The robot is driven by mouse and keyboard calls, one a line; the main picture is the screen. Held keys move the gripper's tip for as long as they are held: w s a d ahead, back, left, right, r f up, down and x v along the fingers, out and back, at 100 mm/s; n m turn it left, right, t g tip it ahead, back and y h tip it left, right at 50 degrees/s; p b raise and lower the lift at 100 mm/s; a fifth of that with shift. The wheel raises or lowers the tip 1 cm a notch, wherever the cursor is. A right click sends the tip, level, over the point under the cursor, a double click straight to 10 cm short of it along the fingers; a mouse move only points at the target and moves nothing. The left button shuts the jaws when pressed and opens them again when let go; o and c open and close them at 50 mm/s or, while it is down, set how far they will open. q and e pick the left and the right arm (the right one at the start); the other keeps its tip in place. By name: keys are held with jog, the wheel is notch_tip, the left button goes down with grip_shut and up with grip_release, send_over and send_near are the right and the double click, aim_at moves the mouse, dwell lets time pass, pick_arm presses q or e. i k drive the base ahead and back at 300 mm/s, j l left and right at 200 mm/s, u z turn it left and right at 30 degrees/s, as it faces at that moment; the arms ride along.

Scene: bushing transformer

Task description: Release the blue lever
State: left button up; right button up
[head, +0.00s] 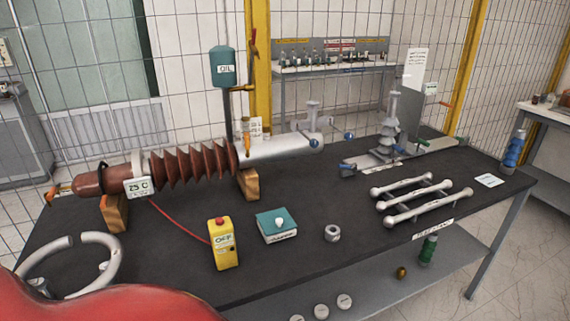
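Small blue parts show on and around the grey metal fixture (388,140) at the back right of the dark table. One blue part (346,167) is low at the fixture's left end. Another blue knob (315,143) is at the right end of the silver cylinder, and a third blue knob (349,135) is just right of it. I cannot tell which of these is the blue lever, or whether it is clamped. Neither of my grippers is in view.
A brown ribbed bushing (190,166) rests on wooden blocks along the table's (300,262) left. A yellow box (223,244), a teal-topped box (276,225), a nut (332,233) and grey bars (415,202) lie nearer the front. A white ring (112,255) is front left.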

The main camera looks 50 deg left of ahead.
aim_at(354, 167)
jog(key=u, duration=1.05)
jog(key=i+l+z, duration=0.1)
jog(key=i+l, duration=0.15)
jog(key=i, duration=0.15)
jog(key=i+l+z, duration=0.1)
jog(key=i+l, duration=0.15)
jog(key=i, duration=0.2)
jog(key=i+l+z, duration=0.1)
jog(key=i, duration=0.35)
jog(key=i+l, duration=0.25)
jog(key=i, duration=0.2)
jog(key=z, duration=0.05)
